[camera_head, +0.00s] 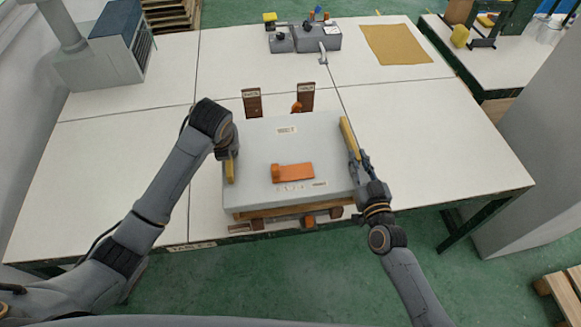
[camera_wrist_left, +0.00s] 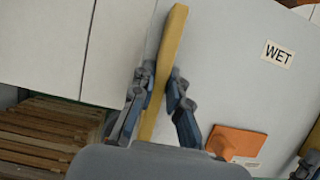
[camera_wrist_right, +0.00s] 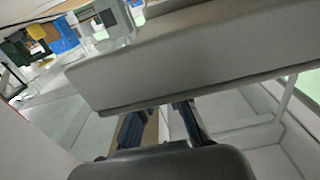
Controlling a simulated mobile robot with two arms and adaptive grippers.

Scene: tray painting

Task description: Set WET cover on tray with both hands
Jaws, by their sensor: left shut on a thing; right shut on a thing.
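The grey WET cover (camera_head: 305,150) has an orange block (camera_head: 293,172) on top and a yellow handle along each side. Its WET label (camera_wrist_left: 277,54) reads clearly in the left wrist view. My left gripper (camera_head: 230,160) is shut on the left handle (camera_wrist_left: 165,70). My right gripper (camera_head: 360,160) is shut on the right handle (camera_head: 349,138), and the cover's side wall (camera_wrist_right: 200,55) shows in the right wrist view. The wooden tray (camera_head: 290,210) shows as a strip beneath the cover's front edge; the rest is hidden. I cannot tell whether cover and tray touch.
Brown upright brackets (camera_head: 252,102) stand behind the cover, with a small orange part between them. Lower brackets (camera_head: 308,221) sit at the table's front edge. A grey device (camera_head: 305,37) and a yellow mat (camera_head: 396,45) lie farther back. The white table (camera_head: 120,165) is clear left.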

